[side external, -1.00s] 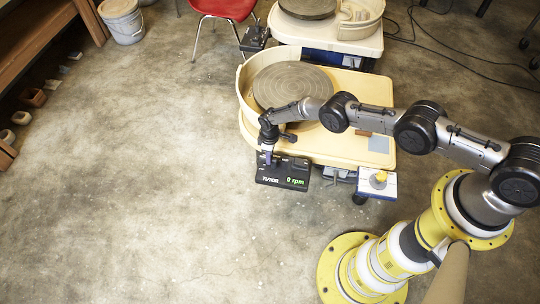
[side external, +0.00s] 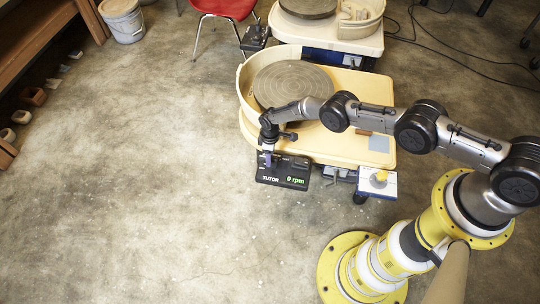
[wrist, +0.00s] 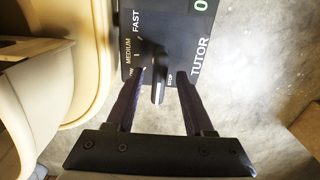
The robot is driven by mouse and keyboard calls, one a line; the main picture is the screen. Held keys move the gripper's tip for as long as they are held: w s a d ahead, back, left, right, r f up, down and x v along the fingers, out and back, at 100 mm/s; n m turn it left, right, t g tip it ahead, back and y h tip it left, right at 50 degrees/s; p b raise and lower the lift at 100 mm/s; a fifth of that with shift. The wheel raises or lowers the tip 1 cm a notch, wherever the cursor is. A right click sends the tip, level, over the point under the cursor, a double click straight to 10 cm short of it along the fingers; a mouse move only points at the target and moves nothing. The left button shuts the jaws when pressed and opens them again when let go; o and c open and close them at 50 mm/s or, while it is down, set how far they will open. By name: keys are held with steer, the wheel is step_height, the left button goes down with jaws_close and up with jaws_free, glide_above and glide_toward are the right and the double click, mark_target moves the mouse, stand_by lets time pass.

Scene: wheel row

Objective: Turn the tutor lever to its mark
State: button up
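The black tutor box (side external: 284,171) sits at the front of the near wheel and its green display reads 0 rpm. My gripper (wrist: 161,76) is open around the lever, with a gap visible on each side. In the side view my gripper (side external: 268,158) is down over the left part of the box, and the lever cannot be made out there.
The cream wheel tray (side external: 335,150) with its grey wheel head (side external: 292,84) is right behind the box. A second wheel (side external: 330,30) and a red chair (side external: 222,9) stand farther back.

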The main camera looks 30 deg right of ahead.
step_height(320, 180, up, 14)
stand_by(0.9)
steer(key=shift+f, duration=0.1)
